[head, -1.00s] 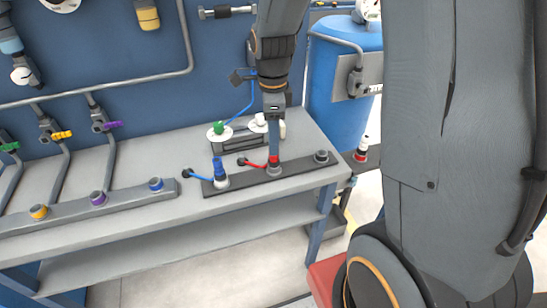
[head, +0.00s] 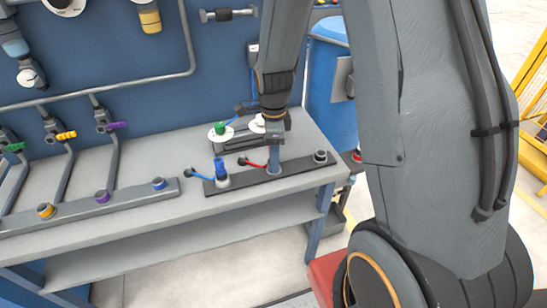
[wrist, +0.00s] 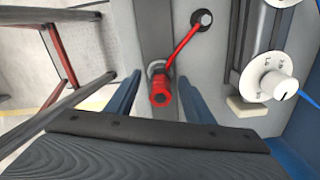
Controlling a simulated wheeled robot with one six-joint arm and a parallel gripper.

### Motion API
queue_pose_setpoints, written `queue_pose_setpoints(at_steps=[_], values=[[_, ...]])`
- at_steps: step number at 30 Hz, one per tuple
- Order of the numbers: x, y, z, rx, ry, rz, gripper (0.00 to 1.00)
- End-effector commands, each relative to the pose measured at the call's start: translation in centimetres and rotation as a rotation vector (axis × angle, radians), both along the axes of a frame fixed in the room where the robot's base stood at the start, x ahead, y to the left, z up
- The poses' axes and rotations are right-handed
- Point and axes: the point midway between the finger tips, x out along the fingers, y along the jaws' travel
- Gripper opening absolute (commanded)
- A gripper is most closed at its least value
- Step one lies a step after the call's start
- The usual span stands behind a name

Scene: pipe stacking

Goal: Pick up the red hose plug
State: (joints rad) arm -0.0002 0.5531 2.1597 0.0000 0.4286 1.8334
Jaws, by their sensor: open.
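The red hose plug (wrist: 160,92) stands in a grey socket on the dark strip in the wrist view, with a red hose (wrist: 183,46) running from it to a round port. My gripper (wrist: 160,92) is open, with its two blue fingers on either side of the plug and a gap on each side. In the head view my gripper (head: 273,165) is low over the strip and hides the plug; the red hose (head: 252,163) shows to its left.
A blue plug (head: 220,171) stands on the same strip to the left, and an empty-looking grey socket (head: 320,156) to the right. A white dial (wrist: 279,84) and a green-topped part (head: 220,130) are close behind. The table's front stretch is clear.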

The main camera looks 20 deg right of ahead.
Motion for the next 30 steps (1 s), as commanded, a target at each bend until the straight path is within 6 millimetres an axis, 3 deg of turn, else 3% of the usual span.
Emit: queue_pose_setpoints(at_steps=[1,9,10,22,30], values=[[0.0,0.0,0.0,0.000,0.000,0.000,0.48],[0.0,0.0,0.0,0.000,0.000,0.000,0.02],[0.0,0.0,0.0,0.000,0.000,0.000,0.00],[0.1,0.0,0.4,-0.001,-0.002,0.000,0.00],[0.1,0.0,2.8,0.000,-0.004,0.000,0.00]])
